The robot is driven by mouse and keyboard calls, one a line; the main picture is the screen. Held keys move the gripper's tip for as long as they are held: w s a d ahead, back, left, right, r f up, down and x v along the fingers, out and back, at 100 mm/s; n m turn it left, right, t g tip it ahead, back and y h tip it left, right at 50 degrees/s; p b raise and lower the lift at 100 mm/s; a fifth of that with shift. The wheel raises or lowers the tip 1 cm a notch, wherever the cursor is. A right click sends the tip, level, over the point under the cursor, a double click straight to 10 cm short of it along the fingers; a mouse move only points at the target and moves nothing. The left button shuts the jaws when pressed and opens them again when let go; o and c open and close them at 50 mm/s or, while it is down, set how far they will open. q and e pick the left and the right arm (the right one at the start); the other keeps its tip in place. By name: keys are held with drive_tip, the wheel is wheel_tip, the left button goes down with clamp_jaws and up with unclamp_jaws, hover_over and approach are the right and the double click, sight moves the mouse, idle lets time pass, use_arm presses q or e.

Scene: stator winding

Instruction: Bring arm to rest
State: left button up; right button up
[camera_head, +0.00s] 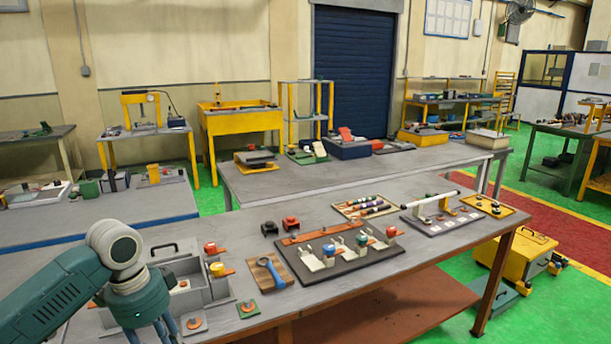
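My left arm (60,290) is green and grey and comes in from the lower left. Its wrist bends down over the near left end of the grey workbench (330,218). My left gripper (167,334) points down at the bottom edge of the view, beside the grey divided bin (205,287). Only the upper part of its fingers shows; the fingertips are cut off, so I cannot tell whether it is open or holds anything. My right arm and gripper are not in view.
A dark fixture board (335,268) with several holders, a wooden board with a blue-handled tool (270,268), and small square plates (248,308) lie near the bin. Further right are a rack of coloured spools (367,206) and a yellow tray (488,206). A yellow toolbox (528,256) stands right of the bench.

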use_arm(q)
drive_tip(key=w+d+f+n+t, duration=0.1)
drive_tip(key=w+f+n, duration=0.3)
drive_tip(key=f, duration=0.7)
drive_tip(key=s+a+f+n+t, duration=0.1)
drive_tip(key=s+f+n, duration=0.15)
drive_tip(key=f, duration=1.15)
drive_tip(key=s+f+n, duration=0.2)
drive_tip(key=s+f, duration=0.2)
drive_tip(key=f, duration=1)
drive_tip(key=s+f, duration=0.9)
drive_tip(key=s+d+f, duration=0.1)
drive_tip(key=s+f, duration=0.3)
drive_tip(key=s, duration=0.7)
drive_tip(key=s+d+f+n+g, duration=0.1)
drive_tip(key=s+f, duration=0.3)
drive_tip(key=s, duration=0.8)
drive_tip(key=s+d+f+n+y, duration=0.1)
drive_tip(key=s+f, duration=0.4)
drive_tip(key=s, duration=0.6)
drive_tip(key=shift+s+d+g+b, duration=0.3)
drive_tip(key=shift+s+d, duration=0.05)
drive_tip(key=shift+d, duration=0.55)
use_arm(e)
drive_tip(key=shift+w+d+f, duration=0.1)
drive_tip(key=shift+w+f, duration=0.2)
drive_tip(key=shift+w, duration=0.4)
use_arm(q)
drive_tip(key=shift+f, duration=0.1)
